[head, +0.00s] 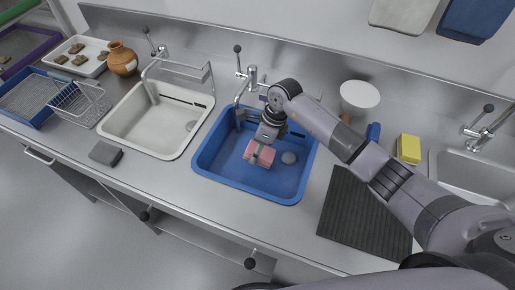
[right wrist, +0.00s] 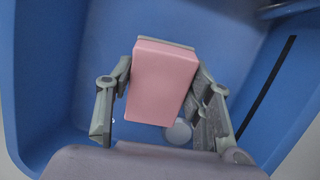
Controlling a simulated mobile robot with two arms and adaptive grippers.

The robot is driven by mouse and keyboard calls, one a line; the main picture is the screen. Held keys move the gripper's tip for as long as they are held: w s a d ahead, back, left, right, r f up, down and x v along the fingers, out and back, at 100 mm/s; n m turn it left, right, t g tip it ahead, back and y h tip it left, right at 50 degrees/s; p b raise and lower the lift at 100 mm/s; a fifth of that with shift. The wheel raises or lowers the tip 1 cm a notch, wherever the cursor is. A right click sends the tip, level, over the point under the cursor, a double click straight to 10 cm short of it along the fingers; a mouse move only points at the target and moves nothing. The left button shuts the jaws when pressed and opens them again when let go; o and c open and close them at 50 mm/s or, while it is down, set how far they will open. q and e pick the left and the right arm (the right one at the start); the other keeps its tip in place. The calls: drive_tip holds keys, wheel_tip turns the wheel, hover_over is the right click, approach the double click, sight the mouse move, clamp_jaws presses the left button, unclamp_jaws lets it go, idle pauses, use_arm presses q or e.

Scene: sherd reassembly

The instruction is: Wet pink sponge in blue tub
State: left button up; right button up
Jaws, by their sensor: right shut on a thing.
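The pink sponge (head: 259,154) is in my right gripper (head: 257,155), inside the blue tub (head: 213,163). In the right wrist view the sponge (right wrist: 162,82) sits between the two fingers of my right gripper (right wrist: 162,95), which is shut on it. The blue tub's floor (right wrist: 95,60) and walls surround it there. I cannot tell whether the sponge touches the tub floor or whether the tub holds water. A round grey drain-like disc (right wrist: 178,131) shows partly behind the sponge. My left gripper is not in view.
A faucet (head: 248,80) stands behind the blue tub. To the right are a dark ribbed mat (head: 365,215), a yellow sponge (head: 409,148) and a white bowl (head: 360,95). A white basin (head: 122,117), wire rack (head: 82,104) and brown jug (head: 122,58) are left.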

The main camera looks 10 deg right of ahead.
drive_tip(key=shift+r+p, duration=3.05)
drive_tip(key=shift+r, duration=1.8)
drive_tip(key=shift+r+p, duration=0.35)
drive_tip(key=shift+r, duration=0.3)
wheel_tip(320, 180, up, 4)
drive_tip(key=shift+p, duration=0.95)
